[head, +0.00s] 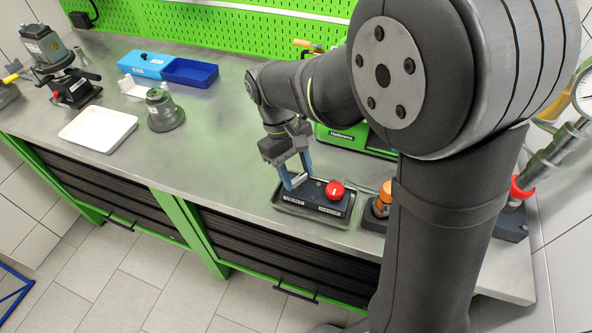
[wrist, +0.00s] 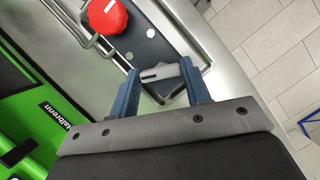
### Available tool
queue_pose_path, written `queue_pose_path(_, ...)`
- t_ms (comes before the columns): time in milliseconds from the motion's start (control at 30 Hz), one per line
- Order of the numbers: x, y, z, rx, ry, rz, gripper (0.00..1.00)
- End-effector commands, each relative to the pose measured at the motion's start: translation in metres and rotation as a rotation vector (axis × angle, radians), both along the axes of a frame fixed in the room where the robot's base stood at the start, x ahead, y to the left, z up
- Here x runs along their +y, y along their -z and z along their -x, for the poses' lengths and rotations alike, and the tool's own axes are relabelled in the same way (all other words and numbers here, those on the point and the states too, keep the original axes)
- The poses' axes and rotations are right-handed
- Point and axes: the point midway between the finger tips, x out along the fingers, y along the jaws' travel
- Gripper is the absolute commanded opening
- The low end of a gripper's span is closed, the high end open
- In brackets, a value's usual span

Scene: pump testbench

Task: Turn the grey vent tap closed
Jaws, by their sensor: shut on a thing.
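A dark panel box (head: 314,199) stands in a shallow tray near the bench's front edge. It carries a red knob (head: 335,190), which also shows in the wrist view (wrist: 107,15). The grey vent tap (head: 299,180) is a small light-grey bar handle at the left part of the box. In the wrist view the tap (wrist: 162,73) lies crosswise between my two blue fingers. My gripper (head: 293,182) reaches down from above and is shut on the tap. The fingers hide the tap's ends and partly cover the labels.
An orange-topped fitting (head: 384,193) stands right of the box, close to my arm. A green device (head: 350,137) is behind it. A white tray (head: 98,130), a grey-green flask-like part (head: 163,110) and blue bins (head: 190,72) stand to the left. The bench between is clear.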

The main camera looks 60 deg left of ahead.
Motion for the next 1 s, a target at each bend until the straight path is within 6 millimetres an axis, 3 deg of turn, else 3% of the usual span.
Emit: queue_pose_path(1000, -0.001, -0.0004, -0.0057, 0.001, 0.911, -0.002, 0.21)
